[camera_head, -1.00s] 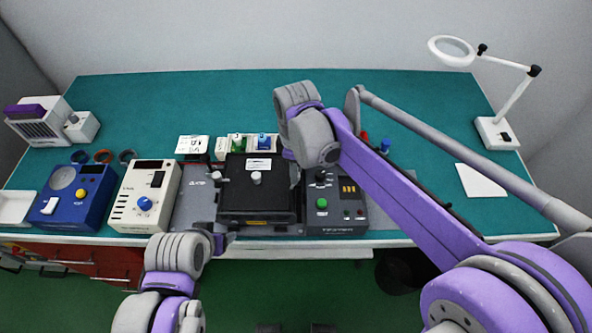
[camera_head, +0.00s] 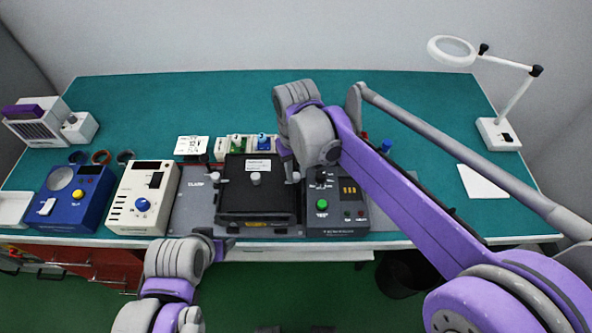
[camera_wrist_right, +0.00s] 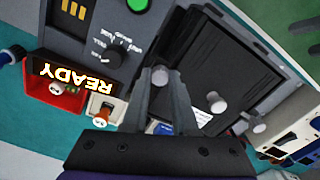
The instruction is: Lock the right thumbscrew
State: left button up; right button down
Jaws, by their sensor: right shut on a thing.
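The right thumbscrew (camera_wrist_right: 160,75) is a small pale knob beside the black box (camera_wrist_right: 199,62). In the wrist view my right gripper (camera_wrist_right: 161,77) is shut on it, one finger on each side. In the head view my right gripper (camera_head: 288,163) is at the box's right edge, partly hidden by its own arm. The black box (camera_head: 256,208) has a pale centre knob (camera_head: 255,178) on its lid. The left thumbscrew (camera_head: 219,178) is at its other side. My left gripper (camera_head: 226,242) is near the box's front left corner; its jaws are too small to read.
A cream device (camera_head: 144,197) and a blue device (camera_head: 74,197) stand left. The bench's back is clear. A magnifier lamp (camera_head: 497,133) stands far right.

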aim_at(296, 175)
jog(key=shift+m, duration=1.1)
jog(key=c, duration=0.7)
grip_release()
notch_tip(296, 175, up, 11)
jog(key=shift+f+p, duration=0.1)
jog(key=shift+p, duration=0.2)
